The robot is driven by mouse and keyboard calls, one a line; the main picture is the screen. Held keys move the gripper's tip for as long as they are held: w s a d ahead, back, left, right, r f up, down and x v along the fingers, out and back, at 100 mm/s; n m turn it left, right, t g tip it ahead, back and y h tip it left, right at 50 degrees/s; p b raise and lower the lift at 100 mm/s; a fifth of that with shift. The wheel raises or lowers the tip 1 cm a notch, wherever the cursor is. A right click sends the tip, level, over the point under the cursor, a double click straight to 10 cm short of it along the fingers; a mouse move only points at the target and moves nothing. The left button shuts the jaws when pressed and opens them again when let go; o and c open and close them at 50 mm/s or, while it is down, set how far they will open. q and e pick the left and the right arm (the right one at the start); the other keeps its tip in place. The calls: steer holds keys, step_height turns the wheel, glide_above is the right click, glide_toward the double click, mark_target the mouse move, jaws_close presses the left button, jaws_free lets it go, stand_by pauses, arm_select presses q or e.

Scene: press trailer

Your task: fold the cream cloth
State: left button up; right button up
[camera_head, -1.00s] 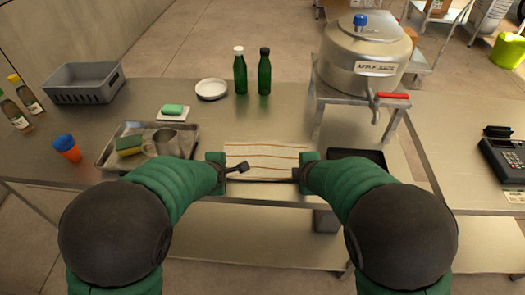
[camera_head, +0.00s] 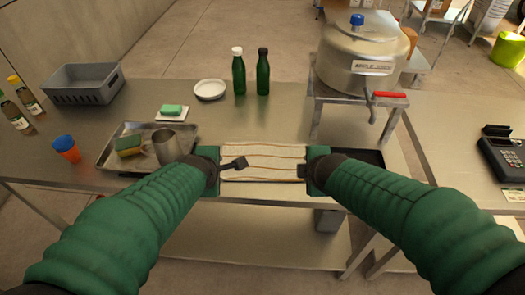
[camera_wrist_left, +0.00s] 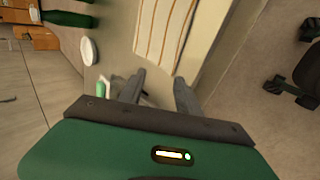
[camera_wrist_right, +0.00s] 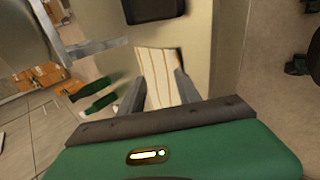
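The cream cloth (camera_head: 263,158) with brown stripes lies flat on the steel table near its front edge. My left gripper (camera_head: 236,164) is at the cloth's left side, its fingers apart; in the left wrist view (camera_wrist_left: 160,78) the cloth (camera_wrist_left: 172,28) shows beyond the fingertips. My right gripper (camera_head: 304,171) is at the cloth's right side. In the right wrist view (camera_wrist_right: 160,76) its fingers are apart, with the cloth (camera_wrist_right: 156,66) seen between and beyond them. I cannot tell whether either gripper touches the cloth.
A tray (camera_head: 112,157) with a sponge (camera_head: 128,145) and a metal mug (camera_head: 167,146) stands left of the cloth. A dark tray (camera_head: 370,158) lies to the right, by the press stand (camera_head: 398,101). Two green bottles (camera_head: 239,75) stand behind; the table between is clear.

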arm_select(q)
steer(key=s+a+f+m+g+p, duration=0.1)
steer(key=s+a+f+m, duration=0.3)
steer(key=s+m, duration=0.4)
steer(key=s+a+f+m+g+p, duration=0.2)
steer(key=s+a+f+m+g, duration=0.2)
steer(key=s+m, duration=0.4)
steer(key=shift+s+a+f+m, duration=0.25)
steer(key=shift+s+f+m, duration=0.05)
steer(key=shift+m, duration=0.7)
arm_select(e)
steer(key=s+d+f+m+g, duration=0.2)
steer(key=s+d+f+m, duration=0.1)
steer(key=s+m, duration=0.5)
steer(key=s+d+f+m+g, duration=0.3)
steer(key=s+f+m, duration=0.2)
steer(key=s+m, duration=0.3)
steer(key=shift+s+d+f+m, duration=0.25)
steer(key=shift+s+d+m, duration=0.1)
steer(key=shift+m, duration=0.75)
